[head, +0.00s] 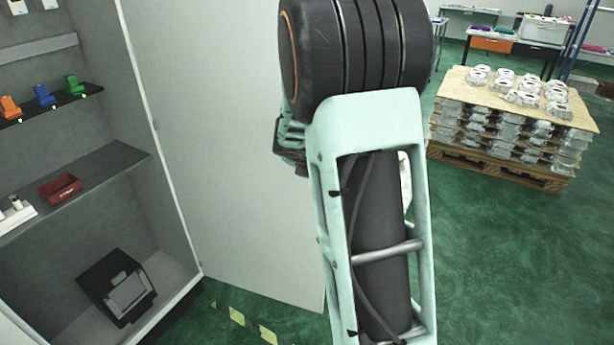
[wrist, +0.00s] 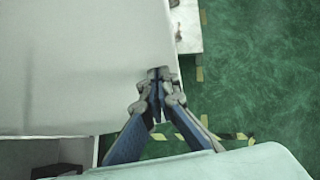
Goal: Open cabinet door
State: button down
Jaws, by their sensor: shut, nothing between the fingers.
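The cabinet (head: 143,100) stands at the left in the head view, with its inside and shelves showing. Its pale grey door (head: 235,150) is swung wide open, hinged on the cabinet's right side. My arm hides the door's outer part in the head view. In the wrist view the door (wrist: 80,65) fills the upper left. My gripper (wrist: 158,73) is shut and empty, its fingertips at the door's edge. I cannot tell whether they touch it. In the head view the fingers are hidden behind my arm.
Inside the cabinet are a shelf (head: 100,172) with a dark red bin (head: 60,188), coloured items above, and a black box (head: 117,287) at the bottom. A pallet of castings (head: 510,135) stands at the right. Green floor (head: 500,260) with yellow markings is clear between.

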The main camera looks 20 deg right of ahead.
jog(key=w+d+n+p, duration=0.1)
jog(key=w+d+p, duration=0.1)
jog(key=w+d, duration=0.2)
jog(key=shift+w+t+y, duration=0.25)
jog(key=shift+t+y, duration=0.05)
jog(key=shift+y, duration=0.1)
jog(key=shift+a, duration=0.1)
